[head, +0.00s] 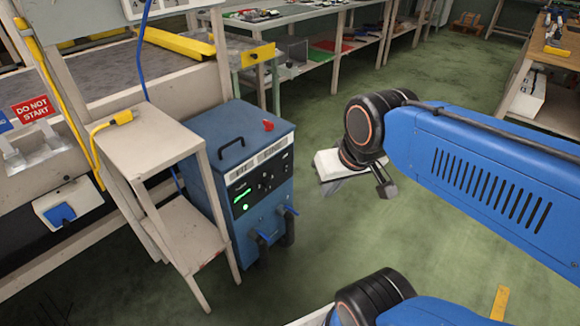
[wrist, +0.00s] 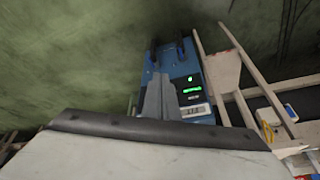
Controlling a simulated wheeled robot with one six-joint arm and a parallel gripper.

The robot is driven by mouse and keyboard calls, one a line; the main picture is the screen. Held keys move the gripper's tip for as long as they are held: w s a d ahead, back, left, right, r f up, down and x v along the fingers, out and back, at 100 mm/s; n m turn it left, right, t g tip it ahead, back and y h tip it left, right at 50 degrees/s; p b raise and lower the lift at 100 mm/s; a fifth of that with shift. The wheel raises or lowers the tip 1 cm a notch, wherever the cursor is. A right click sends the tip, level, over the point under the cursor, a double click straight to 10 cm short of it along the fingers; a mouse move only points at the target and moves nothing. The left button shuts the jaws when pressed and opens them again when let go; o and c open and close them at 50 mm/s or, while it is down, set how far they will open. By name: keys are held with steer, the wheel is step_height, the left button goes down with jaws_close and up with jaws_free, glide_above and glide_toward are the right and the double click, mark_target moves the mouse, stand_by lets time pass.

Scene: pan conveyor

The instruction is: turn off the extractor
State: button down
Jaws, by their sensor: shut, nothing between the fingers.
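The extractor is a blue cabinet (head: 208,135) standing on the floor left of centre in the head view. Its front has a dark panel with a lit green display (head: 241,196) and a round green light (head: 246,207). A red button (head: 268,125) and a black handle (head: 232,149) are on its top. In the wrist view the extractor (wrist: 178,55) appears upside down, with its panel glowing green. My gripper (head: 328,190) hangs to the right of the extractor, apart from it. Its fingers (wrist: 158,80) are shut and empty, and hide part of the extractor in the wrist view.
A small wooden stand (head: 140,142) is close to the extractor's left side. A workbench with a red "DO NOT START" sign (head: 35,109) and a yellow cable (head: 122,116) is beyond it. Two hoses (head: 263,246) leave the extractor's lower front.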

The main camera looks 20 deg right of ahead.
mark_target(286, 168)
steer(key=w+d+f+m, duration=0.3)
steer(key=w+f+m, duration=0.1)
steer(key=w+m, duration=0.4)
steer(key=w+d+f+m+y, duration=0.1)
steer(key=w+d+f+m, duration=0.2)
steer(key=w+m, duration=0.6)
steer(key=w+d+f+m, duration=0.3)
steer(key=w+m, duration=0.5)
steer(key=m, duration=0.5)
steer(key=shift+w+f+g+y, duration=0.4)
steer(key=shift+f, duration=0.4)
steer(key=shift+f, duration=0.1)
steer(key=shift+w+a+f, duration=0.5)
steer(key=shift+w+f, duration=0.65)
steer(key=shift+f, duration=0.3)
steer(key=shift+w+a+f, duration=0.55)
steer(key=shift+w+f, duration=0.6)
steer(key=shift+f, duration=0.25)
steer(key=shift+w+a+f, duration=0.5)
steer(key=shift+w+f, duration=0.65)
steer(key=shift+f, duration=0.3)
